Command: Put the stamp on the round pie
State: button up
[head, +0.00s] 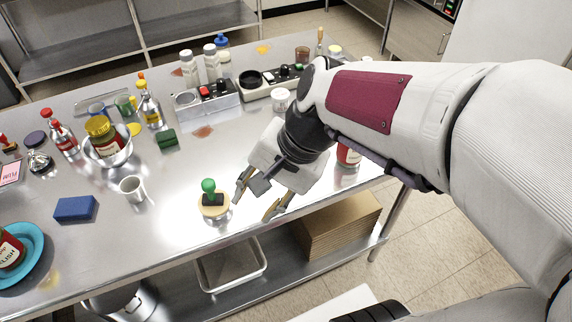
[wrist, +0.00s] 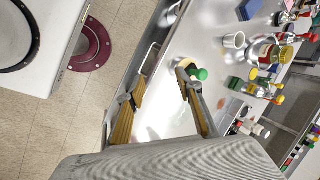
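The stamp (head: 208,187) has a round green knob and a dark block base. It stands upright on the round pie (head: 214,212), a small tan disc near the table's front edge. The dark base appears to rest on the pie's top. My gripper (head: 253,208) is open and empty, just right of the pie and apart from it. In the wrist view the green knob (wrist: 200,74) and the pale pie (wrist: 184,63) show beyond the tip of one finger; that finger partly overlaps them. My gripper (wrist: 160,84) has nothing between its fingers there.
A white cup (head: 131,188) and a blue sponge (head: 75,209) lie to the left. A green block (head: 168,138), a bowl holding a jar (head: 110,155) and bottles stand farther back. A red-labelled can (head: 348,155) is behind my arm. The steel table (head: 180,235) is clear around the pie.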

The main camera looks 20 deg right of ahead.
jog(key=s+d+r+n+t+h, duration=0.3)
jog(key=s+d+r+n+h, duration=0.1)
jog(key=s+n, duration=0.3)
jog(key=shift+d+r+n, duration=0.5)
jog(key=shift+d+n, duration=0.25)
jog(key=shift+n, duration=0.45)
